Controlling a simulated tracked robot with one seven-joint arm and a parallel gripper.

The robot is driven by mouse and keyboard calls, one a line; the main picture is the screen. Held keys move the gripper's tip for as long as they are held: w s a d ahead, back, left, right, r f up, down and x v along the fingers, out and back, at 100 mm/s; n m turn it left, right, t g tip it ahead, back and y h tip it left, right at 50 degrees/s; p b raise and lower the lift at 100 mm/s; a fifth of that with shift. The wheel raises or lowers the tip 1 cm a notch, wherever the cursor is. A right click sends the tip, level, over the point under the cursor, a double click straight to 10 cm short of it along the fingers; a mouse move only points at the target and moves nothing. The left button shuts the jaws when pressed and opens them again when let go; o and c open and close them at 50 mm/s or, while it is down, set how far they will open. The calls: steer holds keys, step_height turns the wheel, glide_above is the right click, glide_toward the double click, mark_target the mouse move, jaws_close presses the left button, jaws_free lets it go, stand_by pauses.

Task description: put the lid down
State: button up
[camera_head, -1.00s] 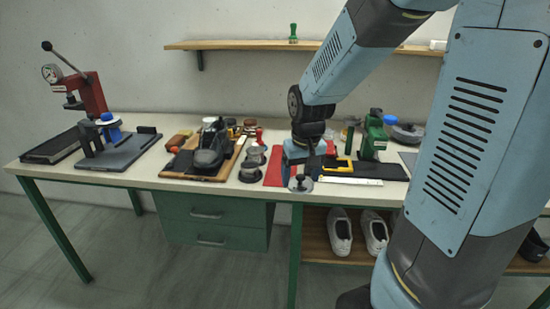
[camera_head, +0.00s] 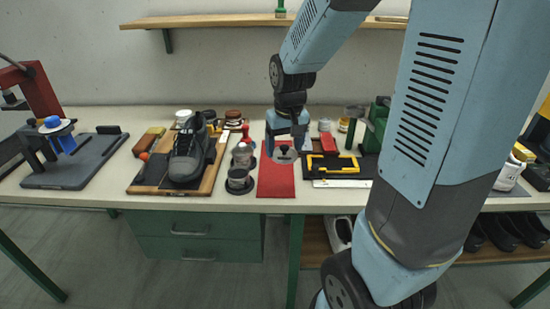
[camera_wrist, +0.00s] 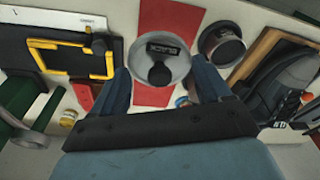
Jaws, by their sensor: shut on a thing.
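The lid (camera_head: 285,156) is a round grey disc with a dark knob on top. My gripper (camera_head: 284,143) is shut on it by the knob, pointing down. In the wrist view, the lid (camera_wrist: 160,66) lies between the fingertips of my gripper (camera_wrist: 163,74), over the red mat (camera_wrist: 171,14). In the head view, the red mat (camera_head: 276,185) stretches towards the table's front edge below the lid. I cannot tell how high the lid is above the mat. The underside of the lid is hidden.
A dark shoe (camera_head: 187,155) rests on a wooden board. To the right are a yellow-framed tool (camera_head: 331,165), a white ruler (camera_head: 342,184) and a green device (camera_head: 378,125). The mat's front part is bare.

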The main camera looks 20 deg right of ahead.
steer(key=w+f, duration=0.3)
steer(key=w, duration=0.4)
glide_above(275, 163)
steer(key=s, duration=0.2)
step_height(275, 163, down, 5)
steer(key=shift+f, duration=0.1)
steer(key=shift+w+d+f, duration=0.1)
steer(key=shift+w+f, duration=0.55)
steer(key=shift+f, duration=1.45)
steer(key=shift+f, duration=0.1)
steer(key=o, duration=1)
